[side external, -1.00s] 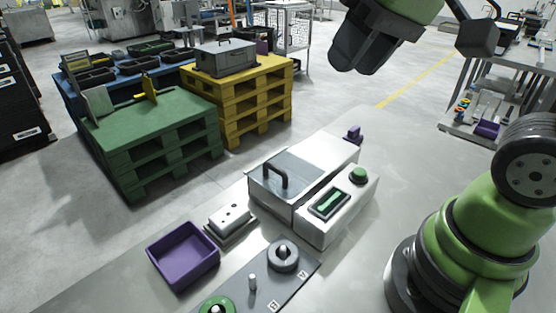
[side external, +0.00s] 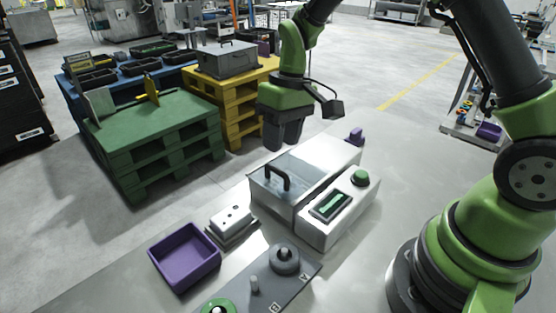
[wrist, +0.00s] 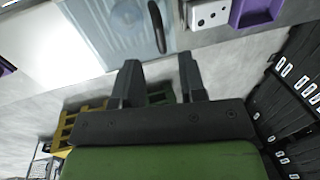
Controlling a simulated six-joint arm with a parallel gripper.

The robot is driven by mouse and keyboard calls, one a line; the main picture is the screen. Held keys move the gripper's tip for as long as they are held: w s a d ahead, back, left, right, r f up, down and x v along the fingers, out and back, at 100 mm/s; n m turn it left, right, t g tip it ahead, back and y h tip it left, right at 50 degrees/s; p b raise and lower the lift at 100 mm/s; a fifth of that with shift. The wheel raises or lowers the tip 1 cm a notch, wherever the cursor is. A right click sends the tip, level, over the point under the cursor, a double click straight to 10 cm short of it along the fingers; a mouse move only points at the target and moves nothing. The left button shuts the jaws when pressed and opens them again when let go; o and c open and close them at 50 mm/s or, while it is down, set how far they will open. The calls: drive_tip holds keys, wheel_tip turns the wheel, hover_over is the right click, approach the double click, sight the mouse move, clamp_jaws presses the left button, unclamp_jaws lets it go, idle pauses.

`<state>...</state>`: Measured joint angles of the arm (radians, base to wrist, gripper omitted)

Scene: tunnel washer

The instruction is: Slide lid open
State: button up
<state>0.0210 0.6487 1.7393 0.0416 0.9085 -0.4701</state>
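The tunnel washer (side external: 338,150) is a white and steel box on the grey bench. Its lid (side external: 305,172) is a glassy, see-through panel on top, with a black arched handle (side external: 278,178) near its front end. In the wrist view the pale blue lid (wrist: 108,30) and the dark handle (wrist: 157,27) show at the top. My gripper (side external: 281,146) points down above the far side of the lid, apart from the handle. In the wrist view its two fingers (wrist: 158,62) stand apart with nothing between them, just below the handle in the picture.
A control box with a green button (side external: 361,177) stands against the washer's right side. A white socket block (side external: 231,222), a purple tray (side external: 184,256) and a grey knob plate (side external: 270,285) lie in front. Green (side external: 155,120) and yellow pallet stacks stand behind.

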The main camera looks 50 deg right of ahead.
sight(291, 167)
drive_tip(key=f, duration=0.2)
drive_tip(key=a+f, duration=0.1)
drive_tip(key=f, duration=0.2)
drive_tip(key=shift+f, duration=0.1)
clamp_jaws()
